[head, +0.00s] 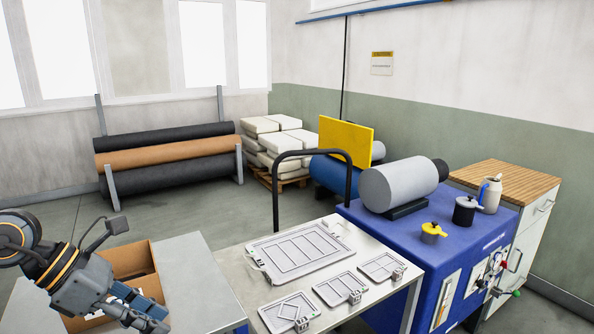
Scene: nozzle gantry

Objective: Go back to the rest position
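My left gripper (145,312) is at the lower left. It points down to the right, in front of an open cardboard box (137,258) on a grey table. Its fingers are small and dark against the box, and I cannot tell whether they are open or shut or hold anything. My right arm and gripper are not in view.
A pale table (232,268) bears a large grey frame tray (300,252) and several smaller ones, with a black hoop rail (277,185) behind. A blue machine cabinet (405,235) with a grey cylinder (398,184) stands at right. Open floor (205,213) lies behind the tables.

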